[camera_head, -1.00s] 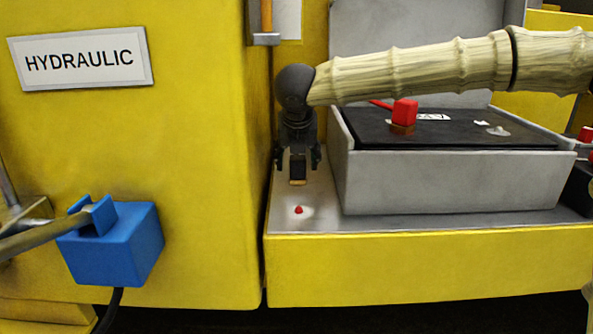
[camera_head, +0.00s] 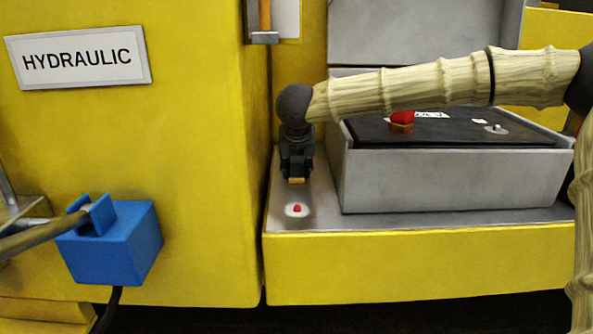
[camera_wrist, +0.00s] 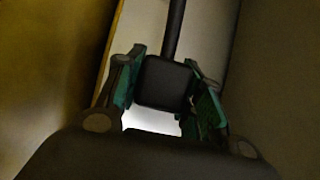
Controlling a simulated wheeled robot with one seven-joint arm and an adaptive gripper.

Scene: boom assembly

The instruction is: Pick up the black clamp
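The black clamp shows in the wrist view as a dark block (camera_wrist: 165,83) with a black cable or rod running up from it. It sits between my gripper's two green-padded fingers (camera_wrist: 168,98), which appear to press on its sides. In the head view my gripper (camera_head: 297,168) points down over the grey ledge, its fingers close together around the dark clamp. A small copper-coloured end (camera_head: 296,181) shows at the bottom. I cannot tell whether the clamp touches the ledge behind it.
A red knob on a pale spot (camera_head: 297,209) is on the grey ledge (camera_head: 330,222) below my gripper. A grey box (camera_head: 450,182) with a black top stands close right; a yellow cabinet (camera_head: 190,170) rises left. A blue block (camera_head: 120,245) is at lower left.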

